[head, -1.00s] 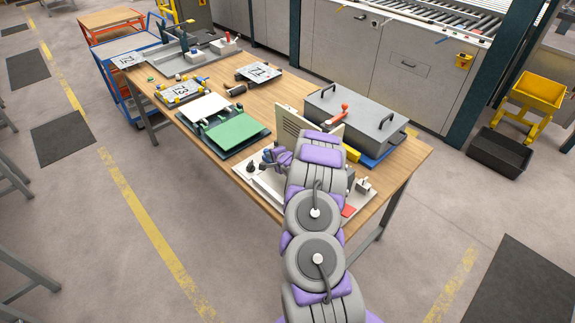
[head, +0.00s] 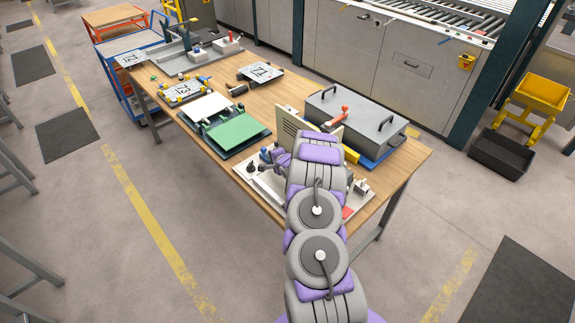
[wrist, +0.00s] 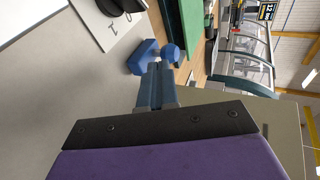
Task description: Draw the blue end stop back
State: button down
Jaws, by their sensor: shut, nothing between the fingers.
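The blue end stop (wrist: 146,56) shows in the wrist view as a blue block with a round blue knob (wrist: 170,53) to its right. In the head view my arm covers much of the pale fixture (head: 268,185), and the fingertips are hard to make out there.
An upright beige panel (head: 292,128) stands behind my arm. A grey lidded box (head: 350,118) is to its right. A green plate (head: 240,131) lies to the left on the wooden table (head: 237,182).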

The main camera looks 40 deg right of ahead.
jog(key=s, duration=0.1)
jog(key=s+r, duration=0.1)
jog(key=s, duration=0.1)
jog(key=s+r, duration=0.1)
jog(key=shift+s+d, duration=0.25)
jog(key=shift+d, duration=0.1)
jog(key=v, duration=0.6)
jog(key=shift+a+p, duration=0.15)
jog(key=shift+p, duration=0.15)
jog(key=shift+s+a, duration=0.1)
jog(key=shift+a, duration=0.1)
